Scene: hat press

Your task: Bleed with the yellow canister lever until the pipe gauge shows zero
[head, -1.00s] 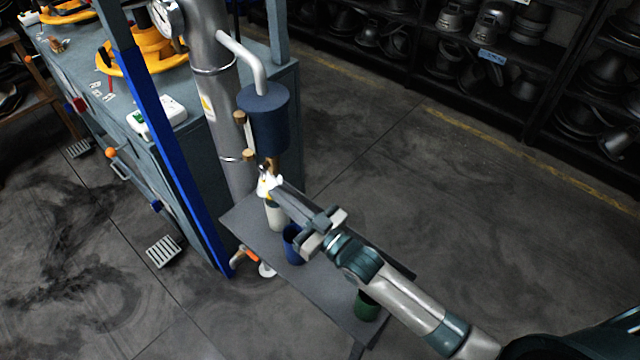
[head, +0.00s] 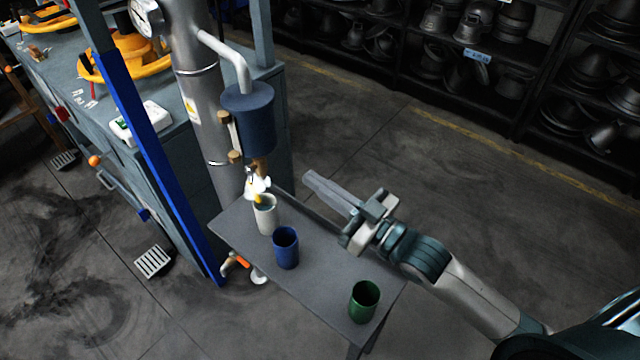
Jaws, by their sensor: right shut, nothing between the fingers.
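The dark blue canister (head: 248,120) hangs beside the big grey pipe (head: 198,90), joined to it by a bent pale tube. The small yellow lever (head: 257,199) shows below the canister, just above the white cup (head: 265,216). A bright white patch, perhaps steam, partly covers the fitting around it. The pipe gauge (head: 147,17) is at the top left, cut by the frame edge; its reading is too small to tell. My right gripper (head: 309,178) is shut and empty, to the right of the lever and apart from it. My left gripper is out of view.
A grey bench (head: 330,270) under the canister also bears a blue cup (head: 286,248) and a green cup (head: 364,301). A blue post (head: 150,150) stands left of the pipe. Open floor lies to the right, before dark shelves of hat moulds.

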